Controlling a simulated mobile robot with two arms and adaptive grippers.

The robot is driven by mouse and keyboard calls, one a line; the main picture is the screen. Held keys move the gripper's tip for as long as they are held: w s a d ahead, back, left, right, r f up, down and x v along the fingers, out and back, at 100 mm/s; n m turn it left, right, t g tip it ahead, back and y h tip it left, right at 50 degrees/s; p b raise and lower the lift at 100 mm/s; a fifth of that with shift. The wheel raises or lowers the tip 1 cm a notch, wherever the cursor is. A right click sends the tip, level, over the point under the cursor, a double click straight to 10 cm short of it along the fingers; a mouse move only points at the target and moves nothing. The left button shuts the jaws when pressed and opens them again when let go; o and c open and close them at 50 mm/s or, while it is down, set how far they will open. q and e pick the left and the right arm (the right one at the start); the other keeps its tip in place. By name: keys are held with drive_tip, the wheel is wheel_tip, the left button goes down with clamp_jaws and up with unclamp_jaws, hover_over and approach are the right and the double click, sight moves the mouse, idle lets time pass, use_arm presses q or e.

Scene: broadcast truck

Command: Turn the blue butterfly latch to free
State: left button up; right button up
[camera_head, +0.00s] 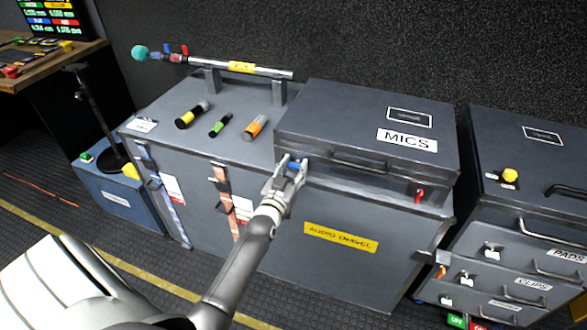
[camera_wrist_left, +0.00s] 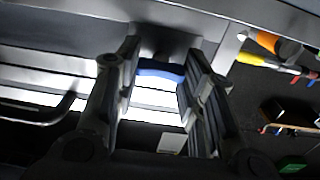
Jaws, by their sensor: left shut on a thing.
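The blue butterfly latch (camera_head: 293,168) is on the front left of the dark grey MICS case (camera_head: 330,120). My left gripper (camera_head: 288,167) is at the latch and shut on it, hiding part of it. In the left wrist view the blue latch (camera_wrist_left: 158,71) shows as a curved bar between the two fingers of my left gripper (camera_wrist_left: 158,80). A red latch (camera_head: 420,195) is on the front right of the same case. My right gripper is not in view.
The MICS case rests on a large grey trunk (camera_head: 340,244) labelled AUDIO TRAVEL. Small coloured cylinders and a pole (camera_head: 241,67) lie left of the case. A drawer cabinet (camera_head: 530,160) stands at the right. A small stand (camera_head: 97,115) is at the left.

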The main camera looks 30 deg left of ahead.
use_arm(q)
drive_tip(key=n, duration=0.3)
drive_tip(key=shift+n+p, duration=0.3)
drive_tip(key=shift+p, duration=0.1)
drive_tip(key=n, duration=0.4)
drive_tip(key=shift+a+n, duration=0.1)
drive_tip(key=shift+n, duration=0.2)
drive_tip(key=n, duration=0.4)
drive_tip(key=shift+f, duration=0.1)
drive_tip(key=shift+a+n+b, duration=0.1)
drive_tip(key=shift+n+b, duration=0.4)
drive_tip(key=shift+n, duration=1.6)
drive_tip(key=o, duration=1)
